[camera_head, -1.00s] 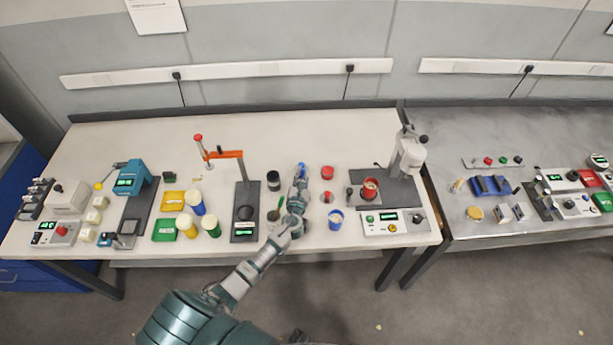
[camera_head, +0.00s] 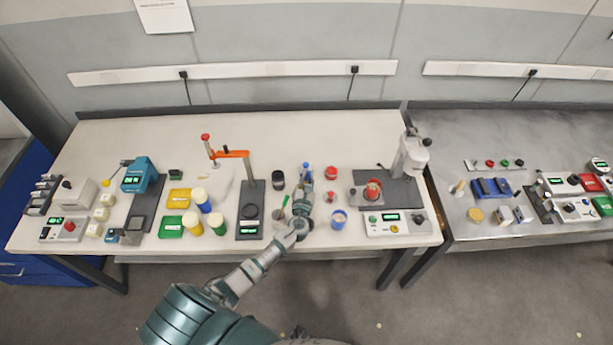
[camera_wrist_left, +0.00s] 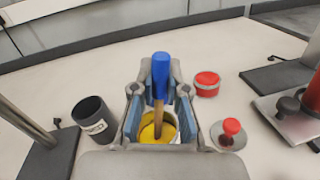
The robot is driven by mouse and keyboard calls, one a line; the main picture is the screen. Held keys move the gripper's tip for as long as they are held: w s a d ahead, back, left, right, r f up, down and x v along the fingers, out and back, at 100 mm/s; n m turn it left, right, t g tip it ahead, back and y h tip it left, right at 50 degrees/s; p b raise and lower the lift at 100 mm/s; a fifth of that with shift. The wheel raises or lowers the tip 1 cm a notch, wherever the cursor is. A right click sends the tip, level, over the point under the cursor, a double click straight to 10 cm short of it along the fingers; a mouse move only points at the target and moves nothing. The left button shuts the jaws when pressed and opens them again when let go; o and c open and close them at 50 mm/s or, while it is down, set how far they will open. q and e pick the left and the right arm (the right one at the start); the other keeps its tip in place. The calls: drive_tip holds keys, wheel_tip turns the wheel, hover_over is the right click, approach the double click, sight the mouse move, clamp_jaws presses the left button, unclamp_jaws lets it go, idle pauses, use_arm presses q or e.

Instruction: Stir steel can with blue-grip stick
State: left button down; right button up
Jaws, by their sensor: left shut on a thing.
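A blue-grip stick (camera_wrist_left: 161,78) with a wooden shaft stands nearly upright in a pale metal-rimmed can (camera_wrist_left: 172,122) with yellow contents, seen in the left wrist view. The gripper hides most of the can. My right gripper is not seen.
A black cup (camera_wrist_left: 93,120) stands left of the gripper. A red-lidded jar (camera_wrist_left: 207,84) and a red-knobbed piece (camera_wrist_left: 231,130) stand right. Free table (camera_head: 300,130) lies behind.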

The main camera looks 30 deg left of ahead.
use_arm(q)
drive_tip(key=shift+w, duration=0.1)
drive_tip(key=shift+d, duration=0.2)
drive_tip(key=shift+r, duration=0.25)
drive_tip(key=r+p, duration=0.4)
drive_tip(key=d+r+p, duration=0.1)
drive_tip(key=p, duration=0.1)
drive_tip(key=shift+w+r, duration=0.3)
drive_tip(key=shift+r, duration=0.1)
idle(0.4)
